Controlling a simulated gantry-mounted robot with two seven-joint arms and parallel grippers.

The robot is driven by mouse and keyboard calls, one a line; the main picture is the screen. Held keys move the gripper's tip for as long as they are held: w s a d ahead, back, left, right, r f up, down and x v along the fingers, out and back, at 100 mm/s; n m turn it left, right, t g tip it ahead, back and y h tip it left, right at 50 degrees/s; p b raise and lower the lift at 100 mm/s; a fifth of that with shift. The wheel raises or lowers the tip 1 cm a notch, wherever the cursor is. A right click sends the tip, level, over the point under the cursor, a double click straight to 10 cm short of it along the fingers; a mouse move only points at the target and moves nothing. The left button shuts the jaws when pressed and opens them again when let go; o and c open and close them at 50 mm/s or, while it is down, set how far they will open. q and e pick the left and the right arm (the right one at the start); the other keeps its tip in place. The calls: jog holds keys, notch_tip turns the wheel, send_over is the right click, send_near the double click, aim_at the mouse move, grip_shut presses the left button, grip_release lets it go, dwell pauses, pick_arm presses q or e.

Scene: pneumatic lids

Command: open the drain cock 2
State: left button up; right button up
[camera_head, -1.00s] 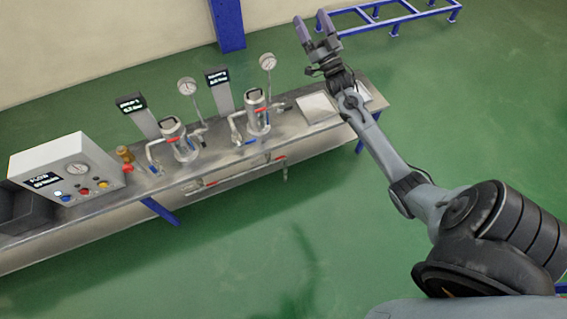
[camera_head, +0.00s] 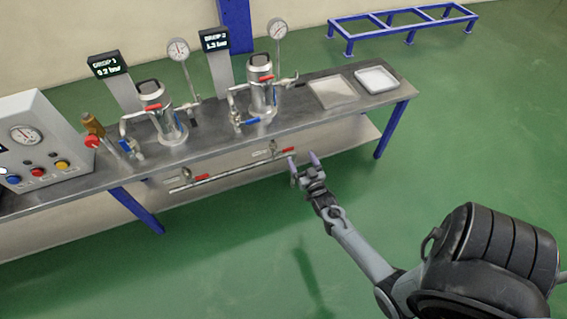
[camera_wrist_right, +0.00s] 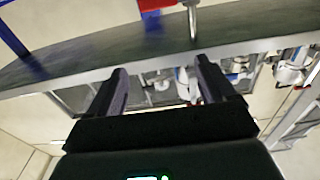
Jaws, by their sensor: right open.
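A thin pipe (camera_head: 230,174) runs along the front of the bench, below its top, with a red-handled valve at each end. The right-hand valve, with its red handle (camera_head: 289,149), is on the side of drop 2 and seems to be drain cock 2. My right gripper (camera_head: 302,157) is open and empty, just right of that handle; the picture does not show whether they touch. In the right wrist view, my two fingers (camera_wrist_right: 160,70) are apart with nothing between them. A red part (camera_wrist_right: 157,4) and a metal stub (camera_wrist_right: 193,22) show at the top edge. My left gripper is not in view.
The steel bench (camera_head: 205,150) carries two metal canisters, including drop 2's (camera_head: 262,88), with gauges and displays. A control box (camera_head: 40,145) stands left, and a white tray (camera_head: 376,79) right. A blue leg (camera_head: 392,130) supports the right end. Green floor in front is clear.

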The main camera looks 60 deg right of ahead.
jog(key=b, duration=0.1)
send_near(289, 149)
jog(key=s+a+r, duration=0.1)
jog(key=shift+g, duration=0.3)
jog(key=b+x, duration=0.2)
jog(key=x, duration=0.1)
jog(key=b+x, duration=0.1)
jog(key=x, duration=0.2)
jog(key=b+x, duration=0.2)
jog(key=x, duration=0.1)
jog(key=shift+f+b, duration=0.35)
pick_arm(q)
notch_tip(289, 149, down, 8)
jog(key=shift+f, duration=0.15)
pick_arm(e)
jog(key=shift+w+d+r, duration=0.15)
jog(key=shift+w+d, duration=0.2)
jog(key=shift+w, duration=0.15)
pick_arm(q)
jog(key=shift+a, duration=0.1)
